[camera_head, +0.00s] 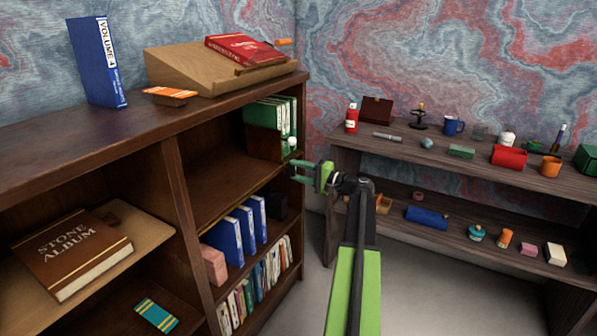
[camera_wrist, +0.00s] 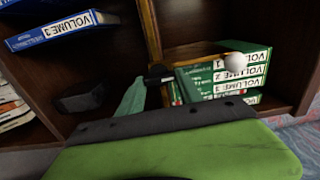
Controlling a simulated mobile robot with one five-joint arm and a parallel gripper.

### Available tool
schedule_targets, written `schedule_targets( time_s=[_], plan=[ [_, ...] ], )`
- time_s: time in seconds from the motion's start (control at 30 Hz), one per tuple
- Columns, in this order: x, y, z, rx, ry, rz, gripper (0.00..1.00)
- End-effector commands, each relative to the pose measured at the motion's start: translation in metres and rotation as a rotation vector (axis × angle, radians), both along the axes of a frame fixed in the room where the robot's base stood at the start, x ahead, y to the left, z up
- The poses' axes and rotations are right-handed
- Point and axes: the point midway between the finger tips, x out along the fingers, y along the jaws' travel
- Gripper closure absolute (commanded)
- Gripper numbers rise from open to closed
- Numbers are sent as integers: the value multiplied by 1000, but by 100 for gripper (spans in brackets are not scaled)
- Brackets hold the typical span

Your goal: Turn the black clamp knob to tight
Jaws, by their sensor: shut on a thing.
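The black clamp knob (camera_wrist: 157,72) shows in the wrist view at the foot of a yellowish upright rod or edge (camera_wrist: 150,30). My gripper (camera_head: 297,172) reaches to the open front of the bookcase in the head view, with its green fingers pointing left. In the wrist view its fingers (camera_wrist: 157,88) lie on either side of the knob, and it is shut on it. The knob is mostly hidden by the fingers, and its turn angle cannot be read. In the head view the knob cannot be made out behind the fingers.
A white ball (camera_wrist: 235,62) sits close by, in front of green volumes (camera_wrist: 225,75). Blue volumes (camera_head: 235,232) and a black box (camera_head: 278,205) stand on the shelf below. The bookcase divider (camera_head: 180,185) is left of my gripper. A cluttered side table (camera_head: 350,150) stands to the right.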

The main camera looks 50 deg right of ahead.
Motion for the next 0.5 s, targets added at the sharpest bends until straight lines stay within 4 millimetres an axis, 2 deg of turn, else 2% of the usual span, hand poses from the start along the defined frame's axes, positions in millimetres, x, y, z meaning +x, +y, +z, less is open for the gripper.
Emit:
schedule_targets(
  time_s=[0.13,0.17,0.3,0.5],
  plan=[
    [-1,-1,-1,-3,2,-2,99],
    [-1,-1,-1,-3,2,-2,56],
    [-1,-1,-1,-2,1,-1,37],
    [0,0,0,-2,0,0,36]
  ],
)
